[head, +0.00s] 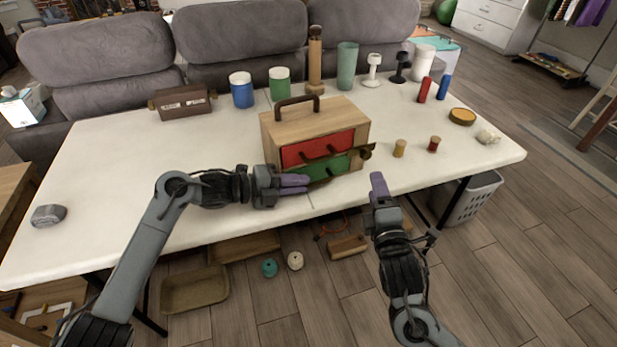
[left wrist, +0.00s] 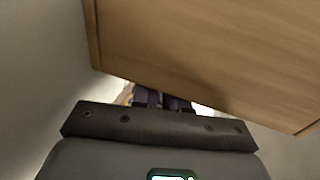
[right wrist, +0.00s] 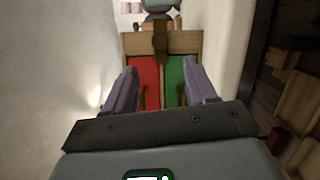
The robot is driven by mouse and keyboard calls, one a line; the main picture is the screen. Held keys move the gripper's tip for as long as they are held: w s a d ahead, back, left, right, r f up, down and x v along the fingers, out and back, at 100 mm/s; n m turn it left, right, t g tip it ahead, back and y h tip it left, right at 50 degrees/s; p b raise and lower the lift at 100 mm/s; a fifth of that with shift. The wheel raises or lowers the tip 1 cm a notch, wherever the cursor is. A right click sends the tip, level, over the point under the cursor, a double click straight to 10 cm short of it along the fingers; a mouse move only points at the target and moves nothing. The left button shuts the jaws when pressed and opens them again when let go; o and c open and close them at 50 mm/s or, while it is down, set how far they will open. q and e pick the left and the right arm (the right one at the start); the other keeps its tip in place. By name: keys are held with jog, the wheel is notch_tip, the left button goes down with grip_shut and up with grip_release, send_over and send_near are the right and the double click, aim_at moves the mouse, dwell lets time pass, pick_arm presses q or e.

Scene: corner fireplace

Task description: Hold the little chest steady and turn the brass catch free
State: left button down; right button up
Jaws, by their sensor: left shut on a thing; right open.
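The little chest (head: 277,128) is wooden, with a dark top handle, a red drawer (head: 318,149) and a green drawer (head: 325,169). It stands upright near the table's front edge. The dark brass catch (head: 366,152) is at its right end; it also shows in the right wrist view (right wrist: 161,42) across the drawer ends. My left gripper (head: 303,185) is shut at the chest's lower front left; the chest fills much of the left wrist view (left wrist: 200,50) and hides the fingertips' contact. My right gripper (head: 379,185) is open and empty in front of the chest, below the catch.

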jog(key=n+g+y, duration=0.2)
jog(key=n+y, duration=0.4)
send_near(368, 157)
jog(key=x, duration=0.9)
jog(key=shift+w+a, duration=0.15)
jog(key=shift+c, duration=0.5)
grip_shut()
